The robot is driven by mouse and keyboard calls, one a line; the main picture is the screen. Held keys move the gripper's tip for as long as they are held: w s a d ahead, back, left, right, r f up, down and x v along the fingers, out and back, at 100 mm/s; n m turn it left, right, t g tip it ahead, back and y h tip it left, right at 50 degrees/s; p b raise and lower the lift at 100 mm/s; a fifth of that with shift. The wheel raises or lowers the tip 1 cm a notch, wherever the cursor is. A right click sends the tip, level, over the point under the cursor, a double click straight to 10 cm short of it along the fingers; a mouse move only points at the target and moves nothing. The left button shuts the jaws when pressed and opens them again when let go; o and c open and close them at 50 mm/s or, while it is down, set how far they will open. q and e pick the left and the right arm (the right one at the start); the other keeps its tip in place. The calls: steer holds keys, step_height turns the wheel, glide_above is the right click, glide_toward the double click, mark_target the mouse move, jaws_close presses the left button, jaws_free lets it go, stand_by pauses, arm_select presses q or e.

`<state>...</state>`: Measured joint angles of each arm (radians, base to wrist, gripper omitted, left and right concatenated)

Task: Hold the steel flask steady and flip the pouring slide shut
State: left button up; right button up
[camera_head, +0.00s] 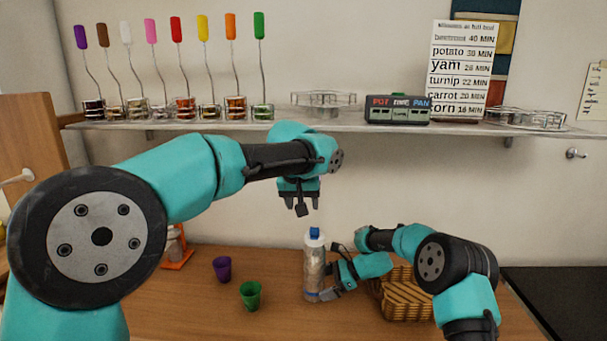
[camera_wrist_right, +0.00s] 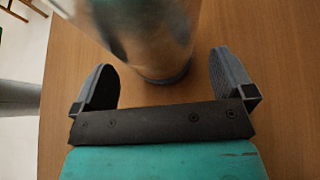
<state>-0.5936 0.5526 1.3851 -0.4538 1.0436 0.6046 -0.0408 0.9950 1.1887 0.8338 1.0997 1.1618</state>
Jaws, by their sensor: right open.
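The steel flask (camera_head: 314,265) stands upright on the wooden table, with a white top and a small blue piece (camera_head: 314,232) on it. That piece seems to be the pouring slide; its position is too small to tell. My right gripper (camera_head: 327,294) is open low at the flask's right side. In the right wrist view the flask (camera_wrist_right: 150,35) stands between the spread fingers of this gripper (camera_wrist_right: 165,78), with gaps on both sides. My left gripper (camera_head: 301,205) hangs above the flask, pointing down, its fingers apart and empty.
A purple cup (camera_head: 222,269) and a green cup (camera_head: 250,295) stand left of the flask. A wicker basket (camera_head: 405,300) is close on the right, behind my right arm. A shelf (camera_head: 230,126) with several jars crosses above. An orange stand (camera_head: 177,262) is at far left.

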steer(key=v, duration=0.9)
